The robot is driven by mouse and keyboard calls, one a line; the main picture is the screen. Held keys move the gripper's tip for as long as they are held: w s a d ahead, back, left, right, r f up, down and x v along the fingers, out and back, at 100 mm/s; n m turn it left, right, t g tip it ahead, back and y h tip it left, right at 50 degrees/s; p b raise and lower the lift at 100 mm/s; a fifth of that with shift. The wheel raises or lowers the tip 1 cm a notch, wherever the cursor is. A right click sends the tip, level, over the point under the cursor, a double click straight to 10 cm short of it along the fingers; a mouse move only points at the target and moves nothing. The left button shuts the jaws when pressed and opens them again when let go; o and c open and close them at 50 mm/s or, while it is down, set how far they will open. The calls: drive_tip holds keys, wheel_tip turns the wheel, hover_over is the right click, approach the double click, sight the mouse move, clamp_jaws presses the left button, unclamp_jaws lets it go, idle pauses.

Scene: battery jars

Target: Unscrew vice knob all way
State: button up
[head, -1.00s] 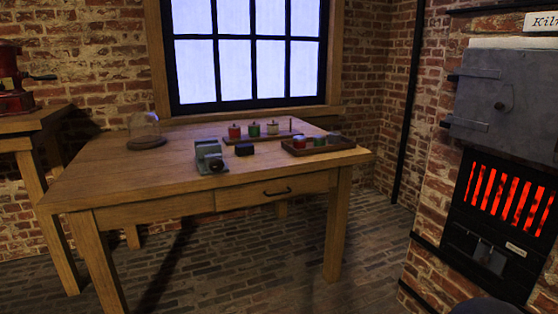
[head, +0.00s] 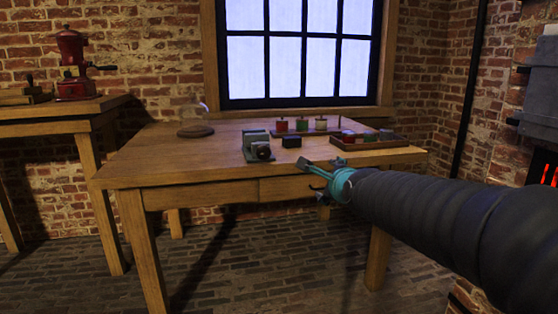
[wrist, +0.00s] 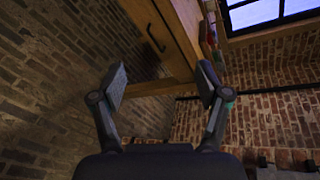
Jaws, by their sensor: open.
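The vice (head: 256,144) is a small grey-green block on the front middle of the wooden table. Its dark round knob (head: 262,151) faces the front edge of the table. My gripper (head: 314,178) is in front of the table's front edge, to the right of the vice and a little lower in the head view. In the wrist view my gripper (wrist: 160,82) has its two fingers wide apart with nothing between them. The vice and its knob do not show in the wrist view.
A small dark block (head: 292,141) sits right of the vice. Several coloured jars stand behind it, near a wooden tray (head: 372,142). A round wooden base (head: 195,131) is at the table's left. A drawer handle (wrist: 156,38) shows in the wrist view.

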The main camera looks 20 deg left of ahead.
sight(264, 154)
drive_tip(key=w+a+f+m+t+y+b, duration=0.1)
drive_tip(key=w+a+m+y, duration=0.2)
drive_tip(key=a, duration=0.5)
drive_tip(key=w+a+m+t+y+b, duration=0.1)
drive_tip(key=w+a+m, duration=0.3)
drive_tip(key=a, duration=0.5)
drive_tip(key=shift+m+h, duration=0.4)
drive_tip(key=shift+m, duration=0.2)
drive_tip(key=p+x, duration=0.1)
drive_tip(key=x, duration=0.5)
drive_tip(key=p+x, duration=0.2)
drive_tip(key=x, duration=0.4)
drive_tip(key=shift+w+a+r, duration=0.1)
drive_tip(key=shift+w+r, duration=0.15)
drive_tip(key=shift+w, duration=0.05)
drive_tip(key=c, duration=1.2)
